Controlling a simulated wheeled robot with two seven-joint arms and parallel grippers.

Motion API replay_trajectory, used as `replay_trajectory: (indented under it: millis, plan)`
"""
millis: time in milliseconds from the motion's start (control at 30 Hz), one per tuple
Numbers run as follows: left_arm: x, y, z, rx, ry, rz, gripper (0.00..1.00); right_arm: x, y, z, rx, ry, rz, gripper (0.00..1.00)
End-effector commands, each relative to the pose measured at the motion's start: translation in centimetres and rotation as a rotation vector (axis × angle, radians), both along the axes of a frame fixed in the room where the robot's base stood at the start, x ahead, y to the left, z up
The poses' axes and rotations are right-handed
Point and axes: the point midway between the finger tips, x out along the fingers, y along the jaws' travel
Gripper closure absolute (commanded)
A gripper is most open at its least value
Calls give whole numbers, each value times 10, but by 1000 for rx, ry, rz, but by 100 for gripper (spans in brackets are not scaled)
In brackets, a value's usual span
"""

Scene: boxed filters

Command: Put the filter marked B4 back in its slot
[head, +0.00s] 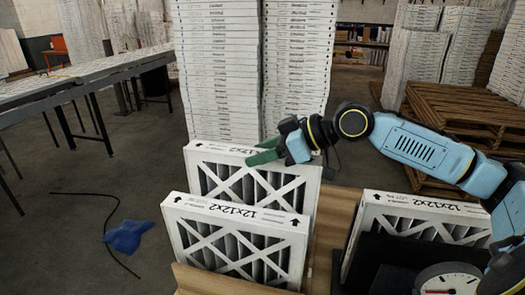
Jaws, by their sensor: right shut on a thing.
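A white framed filter (208,155) with a dark pleated face and white cross-braces stands upright at the back of the cardboard box. My right gripper (262,156), with green fingers, is shut on its top edge, right of the middle. A second filter (186,207), marked 12x12x2, stands in front of it in the same box. A third filter (395,204) stands to the right. I cannot read a B4 mark on any of them. The slots lower down are hidden by the filters and box walls. My left gripper is not in view.
The cardboard box (335,222) has an open section between the left filters and the right one. A round dial gauge (449,284) is at lower right. Tall stacks of filters (215,70) rise close behind. A blue cloth (128,236) lies on the floor at left.

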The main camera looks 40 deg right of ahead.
Motion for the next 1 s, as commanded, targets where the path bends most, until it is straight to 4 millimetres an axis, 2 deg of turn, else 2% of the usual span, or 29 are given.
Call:
replay_trajectory:
  millis: [33,500,700,1000]
  plan:
    - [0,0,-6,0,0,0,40,0,0,-9,1,1,-1,100]
    - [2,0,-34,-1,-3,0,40,0,0,-61,1,1,0,100]
    - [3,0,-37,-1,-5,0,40,0,0,-68,0,-1,-1,100]
    - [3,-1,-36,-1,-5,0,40,0,0,-68,1,-2,0,100]
